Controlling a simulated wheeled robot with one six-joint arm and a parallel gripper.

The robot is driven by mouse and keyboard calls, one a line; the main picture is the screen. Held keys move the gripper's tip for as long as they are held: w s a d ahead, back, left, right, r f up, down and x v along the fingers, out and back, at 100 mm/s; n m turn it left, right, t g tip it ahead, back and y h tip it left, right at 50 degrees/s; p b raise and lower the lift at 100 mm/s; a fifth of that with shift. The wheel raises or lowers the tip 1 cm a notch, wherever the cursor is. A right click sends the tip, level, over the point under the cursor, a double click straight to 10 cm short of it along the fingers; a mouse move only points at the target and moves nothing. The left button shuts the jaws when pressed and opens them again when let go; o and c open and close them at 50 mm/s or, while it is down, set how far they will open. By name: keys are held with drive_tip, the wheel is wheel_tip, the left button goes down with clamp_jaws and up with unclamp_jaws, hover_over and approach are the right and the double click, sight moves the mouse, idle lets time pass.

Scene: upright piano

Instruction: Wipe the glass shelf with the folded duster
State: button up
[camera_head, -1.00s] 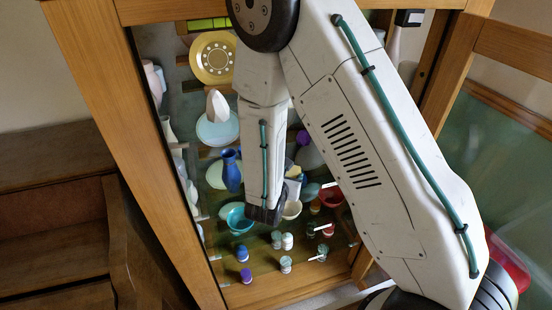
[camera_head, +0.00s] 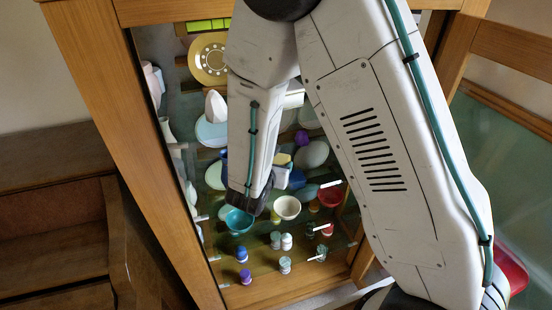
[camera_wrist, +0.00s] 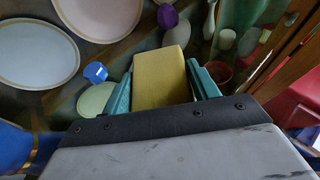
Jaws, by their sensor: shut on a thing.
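My gripper (camera_wrist: 161,88) has two teal fingers shut on the folded duster (camera_wrist: 158,78), a yellow block, in the wrist view. The duster sticks out past the fingertips. In the head view my arm reaches into the open cabinet, and its links hide much of the inside. The glass shelf (camera_wrist: 118,62) shows as dark greenish glass around the dishes in the wrist view. I cannot tell whether the duster touches the glass.
A gold-rimmed plate (camera_wrist: 35,52), a pink plate (camera_wrist: 98,15), a blue cup (camera_wrist: 95,72), a purple object (camera_wrist: 167,16) and a red bowl (camera_wrist: 218,72) surround the duster. Wooden cabinet posts (camera_head: 120,130) bound the opening.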

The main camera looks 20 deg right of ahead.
drive_tip(key=shift+r, duration=1.15)
